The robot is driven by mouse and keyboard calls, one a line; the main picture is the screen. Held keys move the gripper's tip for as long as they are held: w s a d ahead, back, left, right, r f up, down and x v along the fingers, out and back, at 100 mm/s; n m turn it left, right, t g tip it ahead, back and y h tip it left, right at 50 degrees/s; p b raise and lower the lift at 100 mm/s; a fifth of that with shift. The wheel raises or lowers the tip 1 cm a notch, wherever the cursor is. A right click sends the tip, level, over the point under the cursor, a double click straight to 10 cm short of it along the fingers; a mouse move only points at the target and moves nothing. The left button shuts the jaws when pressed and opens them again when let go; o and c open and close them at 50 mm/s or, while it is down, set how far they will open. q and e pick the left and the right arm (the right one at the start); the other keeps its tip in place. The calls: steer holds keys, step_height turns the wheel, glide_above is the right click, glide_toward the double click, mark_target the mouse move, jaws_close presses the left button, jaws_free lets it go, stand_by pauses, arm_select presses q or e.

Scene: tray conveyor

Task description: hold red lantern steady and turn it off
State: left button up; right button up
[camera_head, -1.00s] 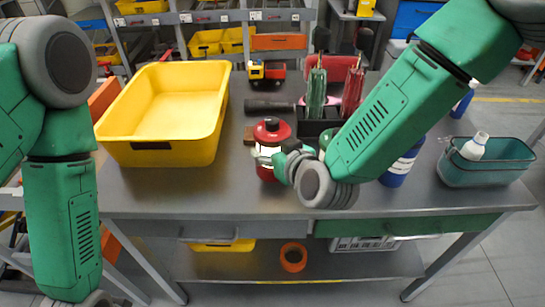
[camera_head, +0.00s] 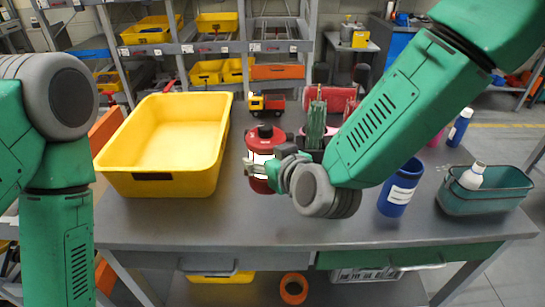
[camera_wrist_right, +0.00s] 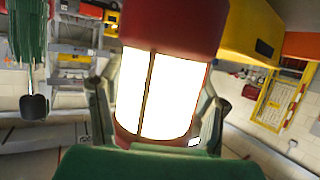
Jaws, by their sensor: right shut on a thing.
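The red lantern (camera_head: 264,133) has a bright, glowing white window and is in my right gripper (camera_head: 266,164), seemingly held above the table. In the right wrist view the lantern (camera_wrist_right: 172,28) is upright with a slight tilt, its lit window (camera_wrist_right: 160,95) between the two fingers of my right gripper (camera_wrist_right: 155,112). The fingers press on it from both sides. The lantern's base is partly hidden by my green palm in that view. My left arm hangs at the left of the head view; its gripper is out of the frame.
A yellow bin (camera_head: 112,160) stands on the table (camera_head: 190,225) left of the lantern. A toy truck (camera_head: 266,103) and a green item (camera_head: 316,118) are behind. A blue bottle (camera_head: 400,190) and a teal basket (camera_head: 482,200) stand at right. The front of the table is clear.

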steer(key=shift+a, duration=0.75)
steer(key=shift+d+f+b, duration=0.3)
steer(key=shift+d+f, duration=0.05)
steer(key=f, duration=0.1)
steer(key=d+f+b, duration=0.1)
steer(key=f+b, duration=0.1)
steer(key=shift+d+f, duration=0.2)
steer(key=shift+d, duration=0.15)
step_height(320, 180, down, 5)
steer(key=b, duration=0.3)
steer(key=shift+a+r+b, duration=0.1)
steer(key=shift+a+b, duration=0.05)
steer(key=shift+b, duration=0.15)
steer(key=shift+w, duration=0.1)
steer(key=shift+d, duration=0.4)
steer(key=shift+a, duration=0.9)
arm_select(q)
step_height(320, 180, down, 6)
steer(key=shift+a+f, duration=0.2)
steer(key=shift+a, duration=0.2)
